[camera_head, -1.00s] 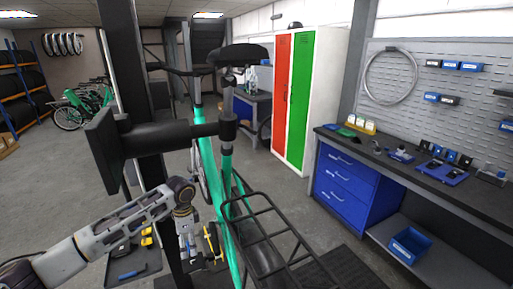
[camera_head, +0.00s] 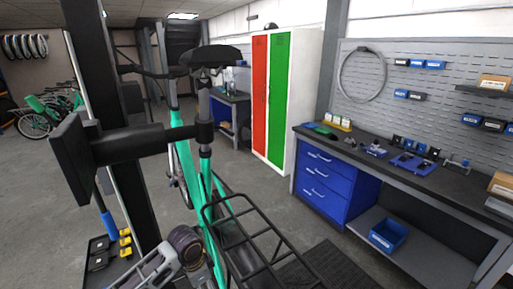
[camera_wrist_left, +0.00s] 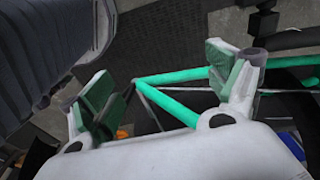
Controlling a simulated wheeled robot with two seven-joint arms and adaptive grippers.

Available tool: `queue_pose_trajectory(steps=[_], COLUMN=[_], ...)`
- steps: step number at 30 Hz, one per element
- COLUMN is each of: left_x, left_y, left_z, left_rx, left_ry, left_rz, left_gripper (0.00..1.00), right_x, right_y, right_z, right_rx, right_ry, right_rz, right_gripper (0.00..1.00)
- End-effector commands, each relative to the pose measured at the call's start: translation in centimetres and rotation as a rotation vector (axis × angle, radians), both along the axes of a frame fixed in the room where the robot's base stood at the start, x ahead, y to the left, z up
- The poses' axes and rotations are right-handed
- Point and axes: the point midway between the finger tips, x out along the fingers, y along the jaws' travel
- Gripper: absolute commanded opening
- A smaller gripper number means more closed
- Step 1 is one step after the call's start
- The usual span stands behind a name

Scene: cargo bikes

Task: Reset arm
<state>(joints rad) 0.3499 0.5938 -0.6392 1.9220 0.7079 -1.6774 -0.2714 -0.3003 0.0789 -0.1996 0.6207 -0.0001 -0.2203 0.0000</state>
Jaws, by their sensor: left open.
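In the head view, part of my left arm (camera_head: 165,262) shows at the bottom edge, close to the green bicycle (camera_head: 187,150). Its gripper cannot be made out there. In the left wrist view, my left gripper (camera_wrist_left: 160,82) is open, its green-padded fingers spread wide with nothing between the pads. The green frame (camera_wrist_left: 180,106) of the bicycle shows beyond and between the fingers. My right arm and gripper are not in view.
The bicycle hangs on a black repair stand (camera_head: 130,147), with a black rear rack (camera_head: 255,235). A tool tray (camera_head: 98,262) is at lower left. A workbench (camera_head: 400,175) with blue drawers stands at right. Red and green lockers (camera_head: 280,95) stand behind. Grey floor is open at left.

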Motion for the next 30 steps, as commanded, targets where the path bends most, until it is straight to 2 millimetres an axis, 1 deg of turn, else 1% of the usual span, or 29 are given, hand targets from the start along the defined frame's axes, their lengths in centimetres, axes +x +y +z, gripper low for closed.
queue_pose_trajectory(steps=[1,6,15,23,30], left_x=[-0.6,-2.2,-4.7,-6.9,-8.8], left_y=[-0.7,-2.1,-3.7,-3.8,-2.9], left_z=[-0.2,-0.6,-0.7,-0.6,-0.5], left_rx=[-0.015,-0.051,-0.112,-0.151,-0.174], left_ry=[-0.003,-0.025,-0.06,-0.086,-0.106], left_rz=[0.008,0.048,0.144,0.256,0.38], left_gripper=[0.89,0.89,0.89,0.89,0.89], right_x=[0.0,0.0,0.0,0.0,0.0], right_y=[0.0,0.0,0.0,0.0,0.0], right_z=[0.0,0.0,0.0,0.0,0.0], right_rx=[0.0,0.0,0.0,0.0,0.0], right_ry=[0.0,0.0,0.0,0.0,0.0], right_rz=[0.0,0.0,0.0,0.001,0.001], right_gripper=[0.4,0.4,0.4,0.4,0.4])
